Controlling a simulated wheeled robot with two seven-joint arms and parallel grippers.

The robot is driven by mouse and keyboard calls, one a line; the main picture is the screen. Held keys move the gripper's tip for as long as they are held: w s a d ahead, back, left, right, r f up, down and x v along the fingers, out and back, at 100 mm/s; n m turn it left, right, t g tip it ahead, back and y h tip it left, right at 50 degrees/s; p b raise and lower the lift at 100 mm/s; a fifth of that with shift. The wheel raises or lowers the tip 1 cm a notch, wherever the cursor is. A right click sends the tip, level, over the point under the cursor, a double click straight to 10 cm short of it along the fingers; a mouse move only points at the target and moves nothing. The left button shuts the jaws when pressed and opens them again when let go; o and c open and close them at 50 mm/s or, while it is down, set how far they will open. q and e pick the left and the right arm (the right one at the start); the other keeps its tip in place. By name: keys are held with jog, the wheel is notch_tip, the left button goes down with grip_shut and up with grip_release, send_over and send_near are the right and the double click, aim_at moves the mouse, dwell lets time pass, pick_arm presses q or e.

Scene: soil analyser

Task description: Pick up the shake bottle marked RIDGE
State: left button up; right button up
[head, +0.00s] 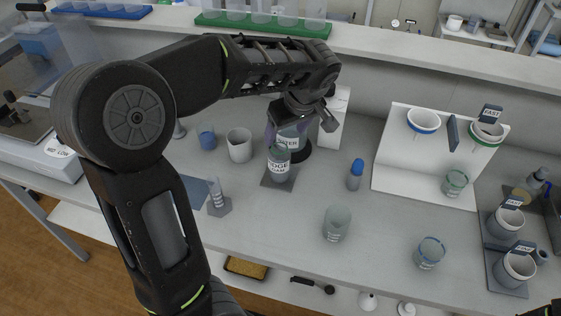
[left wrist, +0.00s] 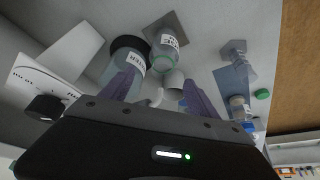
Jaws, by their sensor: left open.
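The shake bottle marked RIDGE (head: 279,168) stands upright on a dark square mat (head: 268,184) in the middle of the bench. In the left wrist view the RIDGE bottle (left wrist: 168,44) shows with its label upside down and a greenish rim. A bottle marked WATER (head: 291,141) stands close behind it on a round black base; it also shows in the left wrist view (left wrist: 131,57). My left gripper (head: 297,119) is open and empty, above and behind the RIDGE bottle, by the WATER bottle. Its purple fingers are apart in the left wrist view.
A white beaker (head: 239,147) stands left of the RIDGE bottle. A blue-capped bottle (head: 355,176) stands to the right. A measuring cylinder (head: 217,197) stands front left. Beakers (head: 337,224) stand front right, a white funnel stand (head: 392,160) behind. The front middle is clear.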

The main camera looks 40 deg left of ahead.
aim_at(279, 144)
pick_arm(q)
jog(key=shift+x, duration=0.75)
jog(key=shift+a+f+p, duration=0.3)
jog(key=shift+f+p, duration=0.15)
jog(key=p+x, duration=0.1)
jog(key=x, duration=0.2)
jog(key=shift+a+f, duration=0.2)
jog(key=shift+f, duration=0.35)
grip_shut()
